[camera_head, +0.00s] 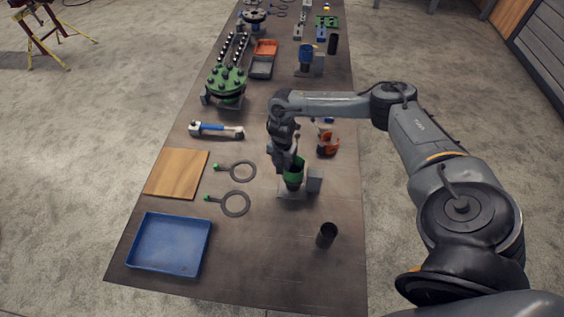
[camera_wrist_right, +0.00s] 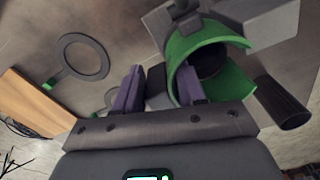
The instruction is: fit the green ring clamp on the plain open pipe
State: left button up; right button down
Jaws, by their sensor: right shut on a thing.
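The green ring clamp (camera_head: 294,173) is at the top of a dark upright pipe (camera_head: 292,185) on a grey stand (camera_head: 313,181) at mid-table. My right gripper (camera_head: 287,158) reaches down to the clamp from above and is shut on it. In the right wrist view the clamp (camera_wrist_right: 236,82) shows as a wide curved green band around a dark round inside, with one finger of the gripper (camera_wrist_right: 160,85) against its wall. I cannot tell how far down the pipe it sits; the gripper hides part of it. My left gripper is not in view.
A short dark cylinder (camera_head: 326,235) stands in front of the stand. An orange clamp-like part (camera_head: 327,143) lies behind. Left are two grey rings with green tips (camera_head: 236,203), a wooden board (camera_head: 175,173) and a blue tray (camera_head: 135,245). The table's front right is mostly clear.

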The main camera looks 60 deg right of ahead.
jog(key=c, duration=0.6)
grip_release()
